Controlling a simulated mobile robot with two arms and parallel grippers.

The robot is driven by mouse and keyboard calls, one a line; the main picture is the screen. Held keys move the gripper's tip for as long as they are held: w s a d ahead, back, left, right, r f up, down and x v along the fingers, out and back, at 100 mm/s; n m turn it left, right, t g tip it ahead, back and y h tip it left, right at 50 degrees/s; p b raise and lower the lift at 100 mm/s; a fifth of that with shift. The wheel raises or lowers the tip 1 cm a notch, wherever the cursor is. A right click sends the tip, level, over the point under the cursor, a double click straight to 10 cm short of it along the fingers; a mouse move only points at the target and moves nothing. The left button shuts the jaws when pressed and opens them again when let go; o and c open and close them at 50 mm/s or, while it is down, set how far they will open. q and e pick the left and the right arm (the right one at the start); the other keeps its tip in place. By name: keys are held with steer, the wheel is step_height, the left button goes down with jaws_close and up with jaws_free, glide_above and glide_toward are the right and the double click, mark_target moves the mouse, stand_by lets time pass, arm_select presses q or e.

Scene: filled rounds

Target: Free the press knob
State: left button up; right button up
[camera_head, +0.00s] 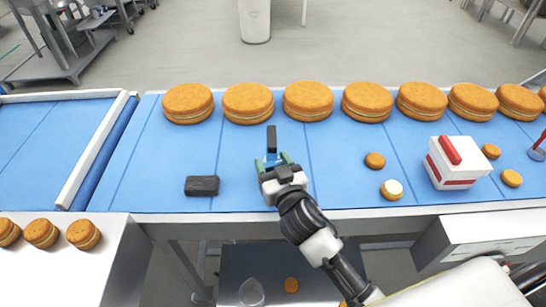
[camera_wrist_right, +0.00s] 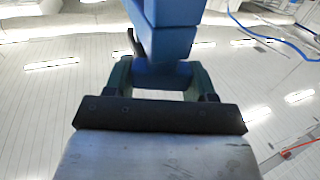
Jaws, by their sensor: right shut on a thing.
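My right gripper (camera_head: 271,162) is over the blue belt near the middle of the head view. It is shut on a blue tool with a dark upper end (camera_head: 271,140). In the right wrist view the blue tool (camera_wrist_right: 165,45) stands between the green fingers. A white press-like box (camera_head: 455,172) with red stripes stands on the belt to the right, apart from the gripper. A red bar, which may be the press knob (camera_head: 450,150), lies tilted on its top. Whether anything jams it is too small to tell. My left gripper is not in view.
A row of large filled rounds (camera_head: 248,103) lines the belt's far side. Small rounds (camera_head: 375,160) lie around the white box. A dark block (camera_head: 202,186) lies left of the gripper. Three rounds (camera_head: 83,234) sit on a white surface at lower left. A red-handled metal item (camera_head: 537,153) is at the right edge.

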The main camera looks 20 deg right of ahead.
steer(key=shift+n+y, duration=0.4)
steer(key=shift+y, duration=0.2)
steer(key=o, duration=0.9)
steer(key=shift+s, duration=0.1)
steer(key=shift+s+f, duration=0.15)
steer(key=shift+s, duration=0.2)
steer(key=shift+s+d+b, duration=0.2)
steer(key=shift+s+b, duration=0.3)
steer(key=shift+s, duration=1.15)
steer(key=shift+s+d+b, duration=0.25)
steer(key=shift+s+b, duration=0.25)
steer(key=shift+s, duration=1.15)
steer(key=shift+s+d+b, duration=0.2)
steer(key=shift+s+b, duration=0.3)
steer(key=shift+s, duration=1.15)
